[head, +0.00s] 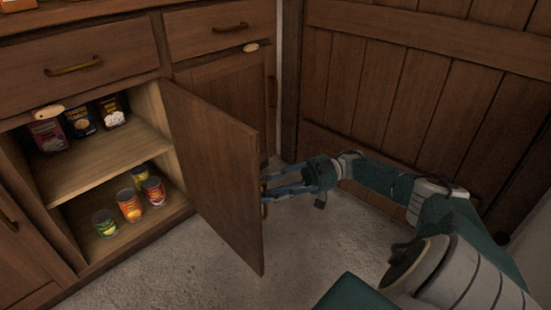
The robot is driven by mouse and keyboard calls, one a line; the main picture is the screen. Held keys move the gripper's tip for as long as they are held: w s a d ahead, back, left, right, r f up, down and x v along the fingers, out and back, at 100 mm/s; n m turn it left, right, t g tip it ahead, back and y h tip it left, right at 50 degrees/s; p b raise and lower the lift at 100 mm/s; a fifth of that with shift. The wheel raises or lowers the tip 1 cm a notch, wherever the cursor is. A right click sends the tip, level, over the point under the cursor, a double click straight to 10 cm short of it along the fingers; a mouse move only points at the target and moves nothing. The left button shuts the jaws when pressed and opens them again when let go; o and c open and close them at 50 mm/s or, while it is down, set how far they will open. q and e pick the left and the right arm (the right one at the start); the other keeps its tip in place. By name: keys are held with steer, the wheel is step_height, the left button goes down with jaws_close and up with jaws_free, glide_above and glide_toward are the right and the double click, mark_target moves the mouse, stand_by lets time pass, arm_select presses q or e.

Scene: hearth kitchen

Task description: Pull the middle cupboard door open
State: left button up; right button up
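The middle cupboard door (220,170) stands swung well open, its plain inner face towards me and its free edge out over the floor. My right gripper (266,187) is at the outer side of this door, near the free edge. Its blue fingers reach to the door's handle (264,209), of which only a small brass part shows. The fingertips are partly hidden by the door edge, so whether they are closed around the handle is unclear. My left gripper is out of view.
The open cupboard has a shelf (95,160) with several packets (82,118) and cans (130,205) below. Drawers (80,62) lie above. A plank wooden door or panel (380,90) stands behind my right arm. The grey floor (170,275) in front is clear.

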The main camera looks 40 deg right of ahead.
steer(key=v, duration=0.7)
steer(key=shift+s+f, duration=0.1)
stand_by(0.5)
